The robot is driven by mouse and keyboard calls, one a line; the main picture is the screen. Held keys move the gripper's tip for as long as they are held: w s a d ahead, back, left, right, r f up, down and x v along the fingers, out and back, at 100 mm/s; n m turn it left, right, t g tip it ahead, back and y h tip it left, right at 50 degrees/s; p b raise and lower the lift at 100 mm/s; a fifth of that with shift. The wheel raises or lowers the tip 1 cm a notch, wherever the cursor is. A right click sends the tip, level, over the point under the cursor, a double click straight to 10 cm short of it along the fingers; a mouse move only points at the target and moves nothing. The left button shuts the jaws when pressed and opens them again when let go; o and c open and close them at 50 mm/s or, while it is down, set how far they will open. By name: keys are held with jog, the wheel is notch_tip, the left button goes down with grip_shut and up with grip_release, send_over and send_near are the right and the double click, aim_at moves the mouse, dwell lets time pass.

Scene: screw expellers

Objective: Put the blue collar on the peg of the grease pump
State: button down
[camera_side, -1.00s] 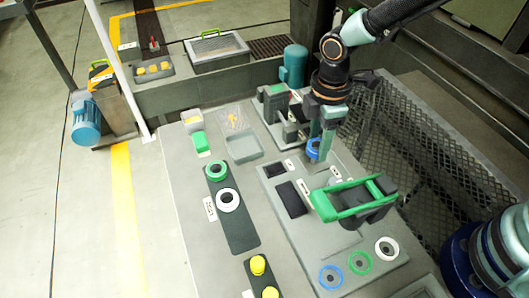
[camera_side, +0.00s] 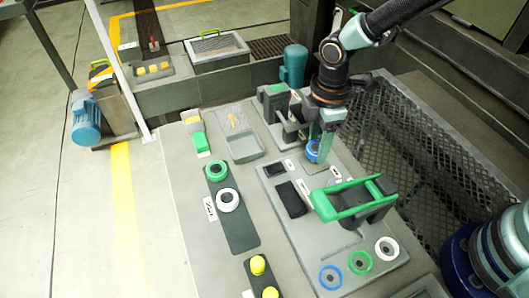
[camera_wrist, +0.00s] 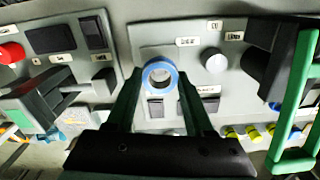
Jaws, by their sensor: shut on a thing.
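The blue collar (camera_side: 312,152) is a short ring between the fingertips of my gripper (camera_side: 319,147) in the side view, low over the grey panel. In the wrist view the blue collar (camera_wrist: 160,76) is seen end-on at the tips of my gripper (camera_wrist: 158,88), with a pale inner rim and a grey middle. The fingers are shut on it. I cannot tell which part is the grease pump's peg, or whether one stands inside the ring. A pale round knob (camera_wrist: 214,60) is just right of the collar, apart from it.
A green handle frame (camera_side: 345,197) stands close in front of my gripper. A green-topped grey unit (camera_side: 276,101) stands behind left. A green collar (camera_side: 216,170) and a white collar (camera_side: 228,200) are on a dark strip. Blue, green and white rings lie at the panel's front. A mesh fence (camera_side: 415,140) is right.

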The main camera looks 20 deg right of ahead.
jog(key=shift+f, duration=0.2)
jog(key=shift+f, duration=0.35)
jog(key=shift+f, duration=0.3)
dwell(0.3)
jog(key=shift+f, duration=0.3)
jog(key=shift+f, duration=0.15)
dwell(0.4)
jog(key=shift+c, duration=1)
grip_release()
